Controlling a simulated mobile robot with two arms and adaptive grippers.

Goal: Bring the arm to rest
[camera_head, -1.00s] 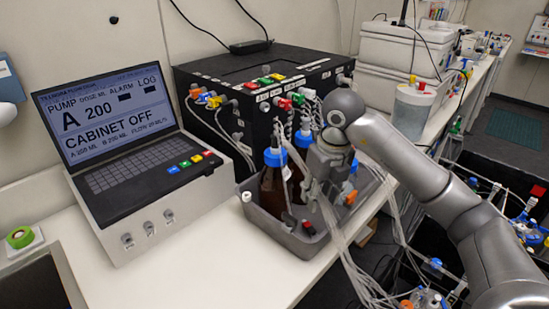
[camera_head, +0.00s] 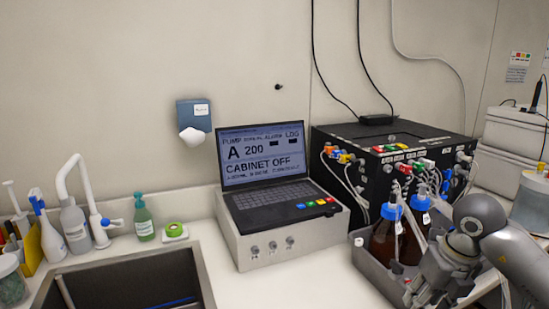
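My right arm (camera_head: 522,252) comes in from the right edge. Its gripper (camera_head: 432,288) points down at the front right of the grey tray (camera_head: 372,272), in front of the brown bottles; its fingers are too dark and small to tell open from shut, or whether they touch anything. Two brown bottles with blue caps (camera_head: 384,240) stand in the tray, the rear one partly hidden by the front one and my arm. My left gripper is not in view.
A laptop-like pump console (camera_head: 262,166) reads "A 200" and "CABINET OFF". A black box with coloured connectors (camera_head: 345,140) stands behind the tray. A sink (camera_head: 203,272), a green soap bottle (camera_head: 144,222) and white bottles are at left. Bare counter lies in front of the console.

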